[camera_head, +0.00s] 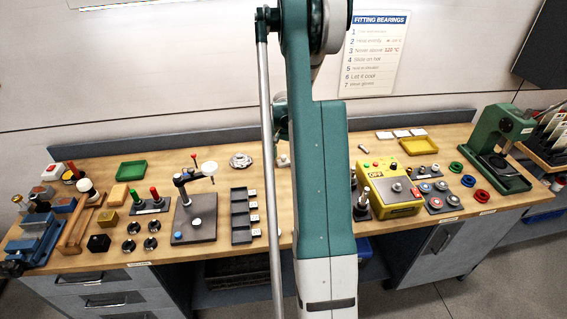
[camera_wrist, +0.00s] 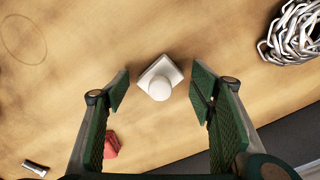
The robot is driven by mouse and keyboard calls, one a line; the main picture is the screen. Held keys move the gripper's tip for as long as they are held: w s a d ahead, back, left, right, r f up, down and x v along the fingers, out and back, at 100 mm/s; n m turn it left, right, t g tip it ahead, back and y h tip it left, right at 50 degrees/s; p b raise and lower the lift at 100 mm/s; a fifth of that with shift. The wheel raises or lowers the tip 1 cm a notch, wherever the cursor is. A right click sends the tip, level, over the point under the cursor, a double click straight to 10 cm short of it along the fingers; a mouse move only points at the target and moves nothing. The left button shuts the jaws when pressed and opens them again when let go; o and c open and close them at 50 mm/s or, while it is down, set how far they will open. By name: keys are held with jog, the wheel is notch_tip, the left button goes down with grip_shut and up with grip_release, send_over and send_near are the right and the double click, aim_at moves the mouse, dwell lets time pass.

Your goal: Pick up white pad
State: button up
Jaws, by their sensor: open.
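A white square pad (camera_wrist: 149,72) with a round white knob (camera_wrist: 160,89) on top rests on the wooden bench in the wrist view. My gripper (camera_wrist: 163,93) is open and empty, its green-lined fingers on either side of the pad in the picture and apart from it. The pad appears centred between the fingertips. In the head view, a small pale thing (camera_head: 283,160) beside my arm may be the same pad, partly hidden. My fingers are hidden behind my arm there.
A silver chain heap (camera_wrist: 291,35) lies right of the pad in the wrist view. A red object (camera_wrist: 112,145) shows by the left finger, and a small metal cylinder (camera_wrist: 35,168) lies lower left. A yellow control box (camera_head: 388,190) stands right of my arm. Bench around the pad is clear.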

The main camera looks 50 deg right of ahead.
aim_at(284, 156)
jog(key=c, duration=0.8)
jog(key=shift+r, duration=5)
